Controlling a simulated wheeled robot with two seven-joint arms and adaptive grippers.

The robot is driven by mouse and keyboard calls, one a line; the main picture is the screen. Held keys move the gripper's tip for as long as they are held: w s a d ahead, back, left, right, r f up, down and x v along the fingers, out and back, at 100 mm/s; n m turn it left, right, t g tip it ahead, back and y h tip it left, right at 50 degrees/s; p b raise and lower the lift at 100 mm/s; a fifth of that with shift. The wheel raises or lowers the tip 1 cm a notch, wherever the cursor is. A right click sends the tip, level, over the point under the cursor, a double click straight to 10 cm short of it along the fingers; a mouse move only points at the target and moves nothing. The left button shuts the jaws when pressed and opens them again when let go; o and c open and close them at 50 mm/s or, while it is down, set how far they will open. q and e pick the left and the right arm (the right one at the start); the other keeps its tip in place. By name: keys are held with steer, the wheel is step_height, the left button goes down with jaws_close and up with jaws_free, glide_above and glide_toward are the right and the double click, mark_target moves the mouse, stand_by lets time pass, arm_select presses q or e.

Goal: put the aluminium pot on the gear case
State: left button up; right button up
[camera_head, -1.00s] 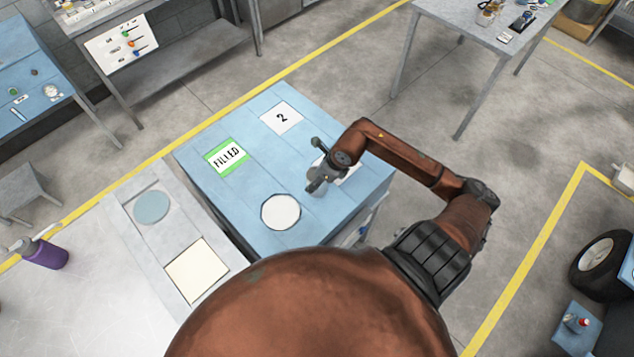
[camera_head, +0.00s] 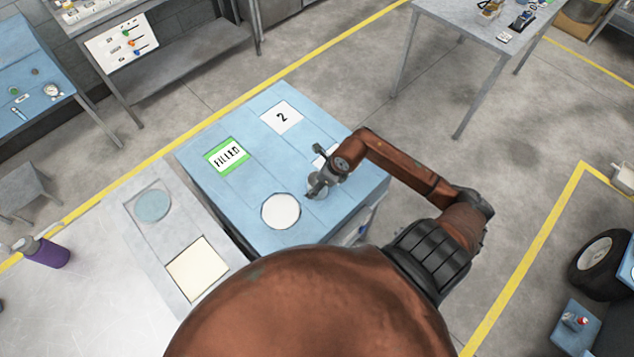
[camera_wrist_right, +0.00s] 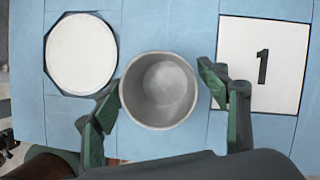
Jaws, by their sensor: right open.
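The aluminium pot (camera_wrist_right: 160,90) is a round grey open-topped vessel. In the right wrist view it stands between the two green fingers of my right gripper (camera_wrist_right: 162,92), one on each side. The gripper is open, and I cannot tell whether either finger touches the pot. In the head view my right gripper (camera_head: 324,172) is over the blue worktop (camera_head: 235,205), and the pot (camera_head: 317,188) is partly hidden under it. The pot is upright and its inside looks empty. No gear case can be made out with certainty. My left gripper is out of view.
A white disc (camera_head: 281,211) lies left of the pot. A "1" card (camera_wrist_right: 264,63) lies to the right; a "2" card (camera_head: 281,117) and a green-edged "FILLED" card (camera_head: 228,156) lie farther back. A pale bench (camera_head: 110,260) with a purple bottle (camera_head: 47,253) adjoins on the left.

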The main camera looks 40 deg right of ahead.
steer(key=b+v, duration=0.1)
steer(key=v, duration=1.1)
steer(key=shift+r, duration=0.1)
